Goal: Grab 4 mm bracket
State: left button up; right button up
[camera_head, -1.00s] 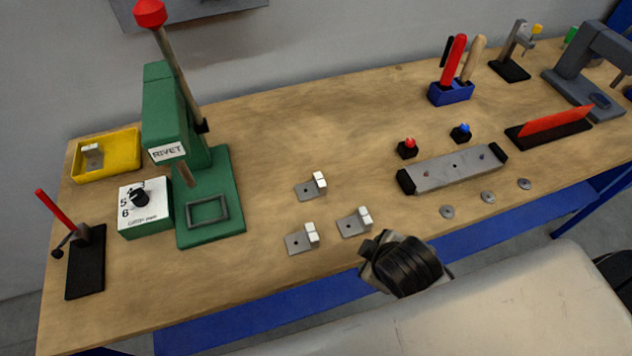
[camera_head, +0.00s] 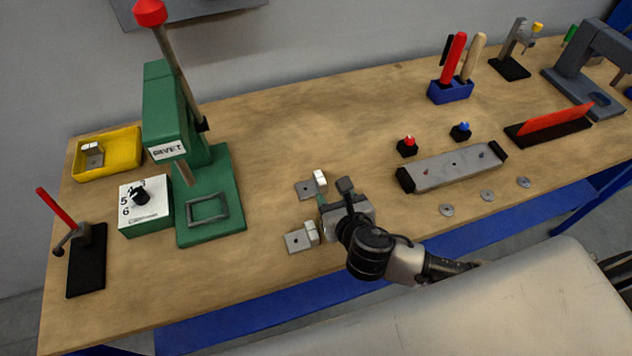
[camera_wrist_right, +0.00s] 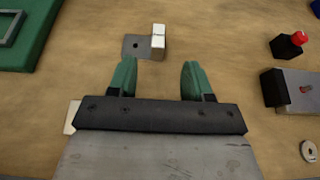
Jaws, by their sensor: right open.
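Several metal brackets with white blocks are in view. The far bracket (camera_head: 306,189) lies flat on the bench and also shows ahead of the fingers in the wrist view (camera_wrist_right: 137,46). The front-left bracket (camera_head: 297,241) lies beside my right gripper (camera_head: 333,196); only a white edge, apparently its block, shows at the left in the wrist view (camera_wrist_right: 71,118). A third bracket near the front is now hidden behind my gripper. My right gripper's green fingers (camera_wrist_right: 157,75) are apart with nothing seen between them. I cannot read bracket thicknesses. My left gripper is not in view.
A green rivet press (camera_head: 226,175) and a dial box (camera_head: 145,217) stand to the left. A yellow tray (camera_head: 122,160) holds another bracket. A grey fixture bar (camera_head: 452,169) lies right, with several washers in front. The bench middle behind the brackets is clear.

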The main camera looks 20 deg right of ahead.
aim_at(321, 181)
jog(key=x, duration=0.4)
jog(key=p+x, duration=0.1)
jog(key=x, duration=0.3)
jog(key=shift+a+f, duration=0.15)
jog(key=shift+f, duration=0.1)
jog(key=shift+s, duration=0.1)
grip_shut()
